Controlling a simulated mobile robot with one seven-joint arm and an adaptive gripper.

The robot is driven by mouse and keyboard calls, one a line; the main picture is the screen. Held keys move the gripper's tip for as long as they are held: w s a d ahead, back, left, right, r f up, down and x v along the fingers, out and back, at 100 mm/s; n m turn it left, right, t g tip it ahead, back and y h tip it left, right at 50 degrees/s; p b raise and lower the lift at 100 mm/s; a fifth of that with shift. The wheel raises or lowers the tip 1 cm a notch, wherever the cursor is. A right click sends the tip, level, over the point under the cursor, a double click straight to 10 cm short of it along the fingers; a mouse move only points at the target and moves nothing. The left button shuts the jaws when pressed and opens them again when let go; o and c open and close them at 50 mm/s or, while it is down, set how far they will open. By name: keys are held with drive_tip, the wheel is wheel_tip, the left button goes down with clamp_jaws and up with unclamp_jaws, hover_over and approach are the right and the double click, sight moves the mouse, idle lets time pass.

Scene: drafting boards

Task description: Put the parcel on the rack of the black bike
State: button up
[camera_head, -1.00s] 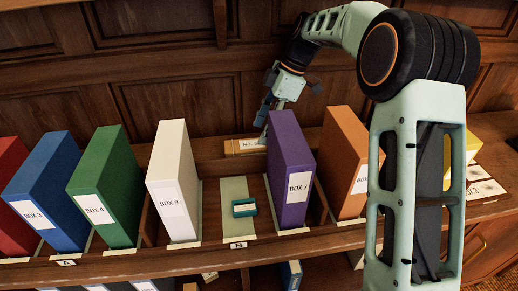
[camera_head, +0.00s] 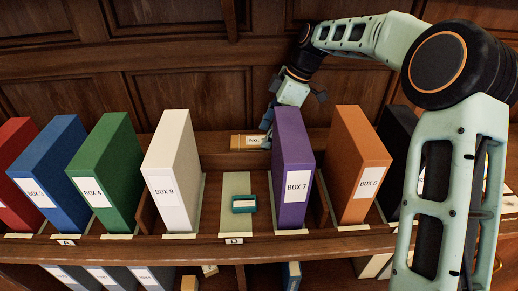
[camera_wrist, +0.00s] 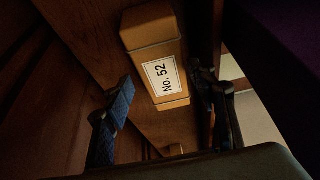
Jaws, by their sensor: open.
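No bike or rack shows in either view. A small tan box labelled "No. 52" (camera_head: 243,141) lies at the back of the shelf, behind the gap between the white and purple box files. It also shows in the wrist view (camera_wrist: 152,55), label facing the camera. I cannot tell whether it is the parcel. My gripper (camera_head: 267,138) is at the right end of this box, its tips partly hidden by the purple file. In the wrist view my gripper (camera_wrist: 163,105) is open, with a finger to either side of the box's labelled end and no clear grip on it.
The purple BOX 7 file (camera_head: 292,160) stands close in front of my gripper. The white BOX 9 file (camera_head: 172,165) stands left of the gap. A small teal object (camera_head: 244,204) lies on the tan strip (camera_head: 236,184) in the gap. More files stand either side.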

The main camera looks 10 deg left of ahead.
sight(260, 140)
drive_tip(key=x, duration=0.5)
drive_tip(key=shift+s+a, duration=0.2)
drive_tip(key=shift+a, duration=0.05)
clamp_jaws()
drive_tip(key=shift+r, duration=0.15)
